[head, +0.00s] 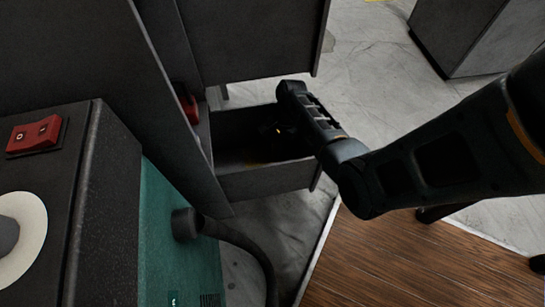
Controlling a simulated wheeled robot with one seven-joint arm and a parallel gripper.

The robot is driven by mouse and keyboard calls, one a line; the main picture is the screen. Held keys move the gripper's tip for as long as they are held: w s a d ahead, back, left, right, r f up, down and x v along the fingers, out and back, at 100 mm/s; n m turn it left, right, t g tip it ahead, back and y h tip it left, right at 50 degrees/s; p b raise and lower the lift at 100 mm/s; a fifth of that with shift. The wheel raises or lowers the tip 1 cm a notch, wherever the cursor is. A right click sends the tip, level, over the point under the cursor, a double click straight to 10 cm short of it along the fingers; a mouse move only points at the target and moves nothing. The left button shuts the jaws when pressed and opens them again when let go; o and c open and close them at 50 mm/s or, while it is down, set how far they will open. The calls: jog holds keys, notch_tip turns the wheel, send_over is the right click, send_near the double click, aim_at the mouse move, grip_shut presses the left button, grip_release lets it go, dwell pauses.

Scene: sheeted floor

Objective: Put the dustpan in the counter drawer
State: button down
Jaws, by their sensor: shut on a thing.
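The counter drawer (265,180) is pulled open below a dark panel, and its front and dark inside show. My gripper (283,128) is over the drawer's right part, reaching in from the right. It is shut on a dark thing, taken as the dustpan, which barely shows against the dark inside. Its outline and whether it touches the drawer floor cannot be told. My gripper's body hides part of the drawer's right side.
A dark and teal machine (180,245) with a red switch (36,134) and a black hose (245,243) stands at the lower left. A red thing (189,108) shows beside the drawer. A dark cabinet (480,38) stands at the upper right. Pale floor (375,75) lies clear between.

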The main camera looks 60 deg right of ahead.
aim_at(273, 160)
jog(key=shift+f+b, duration=1)
jog(key=shift+f, duration=0.95)
jog(key=shift+f, duration=0.2)
jog(key=c, duration=0.8)
grip_release()
jog(key=p+v, duration=0.3)
jog(key=v, duration=0.5)
jog(key=shift+p, duration=0.35)
